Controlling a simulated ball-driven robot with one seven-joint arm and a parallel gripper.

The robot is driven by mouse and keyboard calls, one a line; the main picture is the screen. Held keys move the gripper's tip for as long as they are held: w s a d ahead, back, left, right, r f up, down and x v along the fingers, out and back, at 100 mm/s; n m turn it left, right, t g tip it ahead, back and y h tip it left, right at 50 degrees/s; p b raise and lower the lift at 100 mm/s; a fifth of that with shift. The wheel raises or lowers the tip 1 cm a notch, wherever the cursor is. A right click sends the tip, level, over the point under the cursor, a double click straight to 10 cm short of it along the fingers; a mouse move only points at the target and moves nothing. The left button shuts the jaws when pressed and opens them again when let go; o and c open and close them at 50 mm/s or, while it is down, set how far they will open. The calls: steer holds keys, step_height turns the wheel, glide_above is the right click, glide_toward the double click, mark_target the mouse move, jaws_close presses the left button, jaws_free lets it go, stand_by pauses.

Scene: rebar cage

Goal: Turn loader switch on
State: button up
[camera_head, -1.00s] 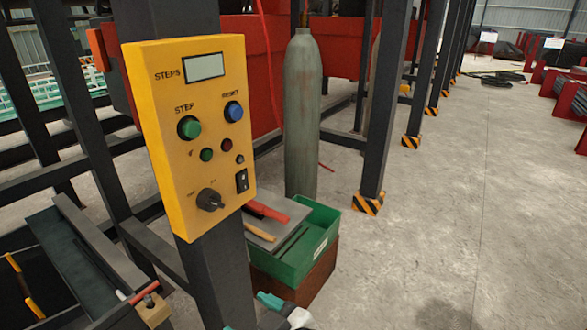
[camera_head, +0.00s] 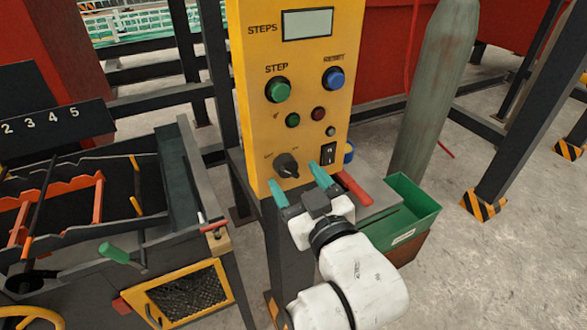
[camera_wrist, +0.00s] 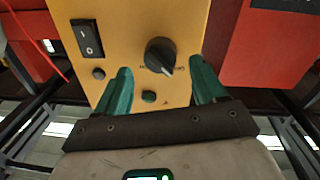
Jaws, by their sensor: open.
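The yellow control panel (camera_head: 255,110) carries a black rotary knob (camera_head: 286,165) low on its left and a black rocker switch (camera_head: 328,153) to the knob's right. My gripper (camera_head: 294,174) is open, its teal fingers raised in front of the panel's lower part. In the wrist view, the panel appears upside down. There the knob (camera_wrist: 160,55) shows between the tips of my gripper (camera_wrist: 160,65), and the rocker switch (camera_wrist: 88,38) is at upper left. The knob's pale pointer faces down and slightly right there. Its labels are too small to read. I cannot tell whether the fingers touch the panel.
Green STEP (camera_head: 278,90) and blue RESET (camera_head: 333,78) buttons sit above, with smaller buttons below them. A green box (camera_head: 412,212) and grey cylinder (camera_head: 435,90) stand right of the panel. A machine with numbered slots (camera_head: 50,132) stands left. Open floor lies at right.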

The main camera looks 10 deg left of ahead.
steer(key=shift+x, duration=1.25)
steer(key=shift+a, duration=0.1)
steer(key=shift+c, duration=0.2)
steer(key=c, duration=1)
